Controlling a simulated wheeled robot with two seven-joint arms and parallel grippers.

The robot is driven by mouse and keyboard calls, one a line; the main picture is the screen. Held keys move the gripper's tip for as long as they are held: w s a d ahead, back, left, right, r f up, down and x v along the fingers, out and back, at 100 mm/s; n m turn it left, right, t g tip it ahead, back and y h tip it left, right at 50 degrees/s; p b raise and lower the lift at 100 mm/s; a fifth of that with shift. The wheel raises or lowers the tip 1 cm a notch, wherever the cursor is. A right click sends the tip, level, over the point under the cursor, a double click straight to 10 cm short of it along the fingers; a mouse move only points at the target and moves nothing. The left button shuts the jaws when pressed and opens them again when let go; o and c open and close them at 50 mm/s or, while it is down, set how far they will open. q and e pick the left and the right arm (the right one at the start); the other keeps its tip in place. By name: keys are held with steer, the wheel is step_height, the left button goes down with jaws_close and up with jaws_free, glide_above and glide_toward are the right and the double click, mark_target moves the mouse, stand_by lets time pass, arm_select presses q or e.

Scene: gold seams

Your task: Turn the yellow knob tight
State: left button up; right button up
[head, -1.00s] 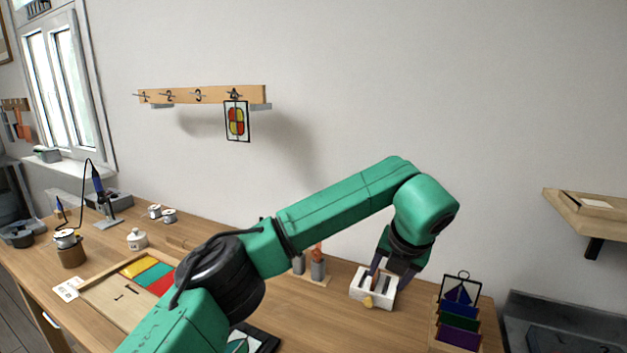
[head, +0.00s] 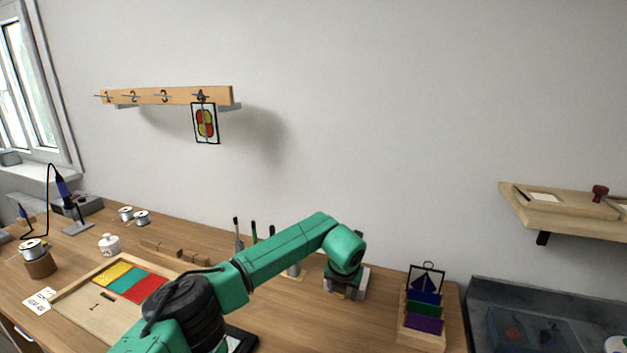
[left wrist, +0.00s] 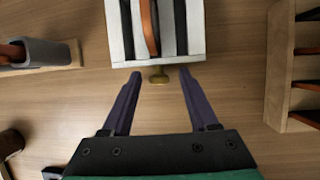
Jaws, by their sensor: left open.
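My left gripper (left wrist: 160,73) is open, with one finger on each side of the knob and visible gaps between. In the head view my arm hides the knob and most of the white block (head: 360,284), and the gripper fingers are not clear there. An orange-brown strip (left wrist: 149,25) stands in one of the block's slots. My right gripper is not in view.
A wooden rack with coloured panes (head: 421,340) stands right of the block. A holder with tools (left wrist: 45,55) is on its left. A tray with yellow, teal and red panes (head: 83,318) lies at the left. Bare bench lies between block and rack.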

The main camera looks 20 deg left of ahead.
arm_select(q)
steer(key=h+b, duration=0.1)
steer(key=a+f+h+b, duration=0.1)
steer(key=n+h+b, duration=0.1)
steer(key=h, duration=0.1)
steer(key=shift+s+a+f, duration=0.15)
steer(key=shift+s+a, duration=0.1)
steer(key=w+d+r+p+v, duration=0.1)
steer(key=p+v, duration=0.4)
steer(key=v, duration=0.5)
steer(key=w+d+r+p+v, duration=0.1)
steer(key=p+v, duration=0.4)
steer(key=v, duration=0.5)
steer(key=w+d+r+p+v, duration=0.1)
steer(key=w+p+v, duration=0.2)
steer(key=v, duration=0.8)
steer(key=p, duration=0.2)
steer(key=shift+w+d+r+h+p, duration=0.2)
steer(key=shift+w+d+h+p, duration=0.1)
steer(key=shift+p, duration=0.1)
